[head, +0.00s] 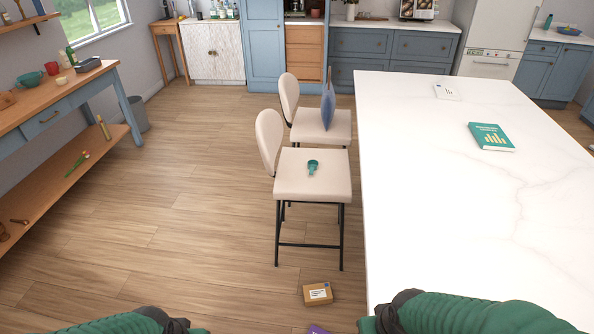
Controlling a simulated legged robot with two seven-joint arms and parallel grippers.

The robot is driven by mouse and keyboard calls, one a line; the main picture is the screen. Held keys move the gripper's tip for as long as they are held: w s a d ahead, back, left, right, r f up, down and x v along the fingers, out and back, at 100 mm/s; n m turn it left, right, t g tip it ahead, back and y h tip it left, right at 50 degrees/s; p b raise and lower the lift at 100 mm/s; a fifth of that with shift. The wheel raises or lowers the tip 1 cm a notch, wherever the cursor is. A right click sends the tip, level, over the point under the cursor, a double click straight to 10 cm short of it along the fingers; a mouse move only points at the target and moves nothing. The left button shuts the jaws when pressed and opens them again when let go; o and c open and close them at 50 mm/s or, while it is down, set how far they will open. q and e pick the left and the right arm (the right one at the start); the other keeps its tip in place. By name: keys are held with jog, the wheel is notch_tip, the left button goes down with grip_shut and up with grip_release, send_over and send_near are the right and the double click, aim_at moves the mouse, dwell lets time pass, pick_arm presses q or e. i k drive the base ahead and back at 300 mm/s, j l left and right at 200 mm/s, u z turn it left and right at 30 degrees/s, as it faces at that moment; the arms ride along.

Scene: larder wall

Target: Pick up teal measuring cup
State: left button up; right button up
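A white marble island (430,230) fills the right side, with a teal book (491,136) on it. A small cardboard box (317,294) lies on the floor. The floor left of the chairs is clear.

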aim_at(312, 169)
jog(key=i+j+z, duration=0.1)
jog(key=j, duration=0.35)
jog(key=i+j+z, duration=0.15)
jog(key=j, duration=0.35)
jog(key=i+j+z, duration=0.1)
jog(key=j, duration=0.4)
jog(key=i+j+z, duration=0.15)
jog(key=j, duration=0.4)
jog(key=i+j+z, duration=0.1)
jog(key=j, duration=0.4)
jog(key=i+j+z, duration=0.15)
jog(key=i, duration=0.35)
jog(key=i+j+z, duration=0.15)
jog(key=i, duration=0.3)
jog(key=i+j+z, duration=0.15)
jog(key=i+j, duration=0.25)
jog(key=i+l, duration=0.15)
jog(key=i, duration=0.2)
jog(key=i+l+z, duration=0.1)
jog(key=i, duration=0.25)
